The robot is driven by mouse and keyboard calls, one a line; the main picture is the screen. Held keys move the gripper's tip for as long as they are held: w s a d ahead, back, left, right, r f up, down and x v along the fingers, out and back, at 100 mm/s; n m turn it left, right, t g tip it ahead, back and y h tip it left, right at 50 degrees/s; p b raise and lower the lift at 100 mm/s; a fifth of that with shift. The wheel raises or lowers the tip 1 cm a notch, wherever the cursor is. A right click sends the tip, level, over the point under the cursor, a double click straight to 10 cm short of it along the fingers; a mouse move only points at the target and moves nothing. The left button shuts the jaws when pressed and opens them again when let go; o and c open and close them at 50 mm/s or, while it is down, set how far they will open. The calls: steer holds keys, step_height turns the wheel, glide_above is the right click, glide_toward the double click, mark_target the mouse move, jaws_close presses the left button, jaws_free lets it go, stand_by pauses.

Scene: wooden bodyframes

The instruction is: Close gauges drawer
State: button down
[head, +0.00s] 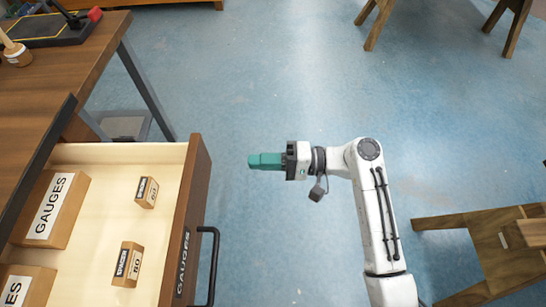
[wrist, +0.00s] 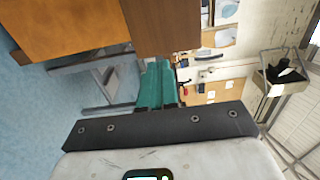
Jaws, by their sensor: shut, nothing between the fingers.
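The gauges drawer (head: 108,153) stands pulled out at the lower left of the head view, under the workbench. Its brown front panel (head: 190,215) carries the label GAUGES and a black bar handle (head: 213,262). Boxes marked GAUGES (head: 52,208) and small labelled blocks (head: 146,192) lie inside. My gripper (head: 250,161) is shut and empty, its teal fingers pointing left toward the drawer. It is right of the drawer front, beyond the handle, with a gap of floor between. In the wrist view the fingers (wrist: 157,82) are together, and brown wooden surfaces show above them.
The wooden workbench top (head: 60,62) holds a black tray and a small jar (head: 17,52) at the upper left. Wooden trestles stand at the right (head: 480,240) and top right (head: 376,22).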

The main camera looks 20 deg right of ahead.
mark_target(206, 163)
steer(key=x, duration=0.9)
steer(key=shift+a, duration=0.1)
steer(key=shift+a, duration=0.1)
steer(key=shift+a, duration=0.2)
steer(key=b+x, duration=1)
steer(key=x, duration=2)
steer(key=shift+w+a, duration=0.1)
steer(key=shift+w+a+b, duration=0.25)
steer(key=shift+a+b, duration=0.1)
steer(key=shift+a, duration=0.25)
steer(key=shift+w+r, duration=0.1)
steer(key=shift+r, duration=0.2)
steer(key=shift+r, duration=0.1)
